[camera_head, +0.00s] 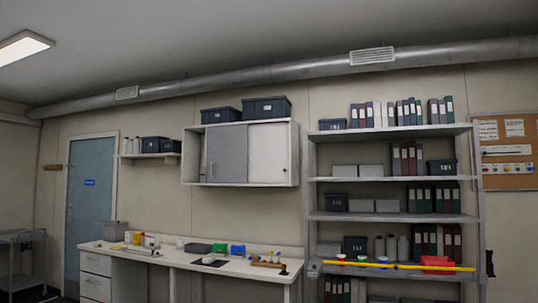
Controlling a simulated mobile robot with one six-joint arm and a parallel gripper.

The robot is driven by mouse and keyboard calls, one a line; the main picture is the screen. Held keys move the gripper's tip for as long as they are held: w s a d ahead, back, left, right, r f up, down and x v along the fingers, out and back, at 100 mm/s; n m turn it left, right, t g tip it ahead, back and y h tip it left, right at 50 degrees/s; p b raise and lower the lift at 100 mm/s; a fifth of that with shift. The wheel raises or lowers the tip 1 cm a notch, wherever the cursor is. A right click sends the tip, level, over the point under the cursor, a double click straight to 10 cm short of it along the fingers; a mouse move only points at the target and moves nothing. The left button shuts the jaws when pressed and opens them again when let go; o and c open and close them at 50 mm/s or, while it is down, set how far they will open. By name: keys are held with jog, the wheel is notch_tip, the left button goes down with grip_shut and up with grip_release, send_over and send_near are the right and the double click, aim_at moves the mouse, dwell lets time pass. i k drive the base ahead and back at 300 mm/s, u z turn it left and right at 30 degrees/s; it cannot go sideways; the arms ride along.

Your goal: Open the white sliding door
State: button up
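The white sliding door (266,152) covers the right part of a wall cabinet (293,181) above the bench. A small dark spot shows near its right edge, perhaps a finger pull. A grey sliding door (228,150) stands beside it to the left, with a thin upright handle near its left edge. A narrow open gap shows at the cabinet's left end, left of the grey door. The space behind the white door is hidden. My gripper is not in view.
A white bench (178,258) with small items stands below the cabinet. Two dark bins (267,107) sit on top of it. A tall grey shelf rack (395,216) with binders and a yellow bar (400,266) stands to the right. A blue door (90,190) is at left.

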aim_at(268, 143)
jog(key=u, duration=0.1)
jog(key=i, duration=1.55)
jog(key=u, duration=0.45)
jog(key=i, duration=1)
jog(key=u, duration=0.35)
jog(key=i, duration=1.35)
jog(key=u, duration=0.1)
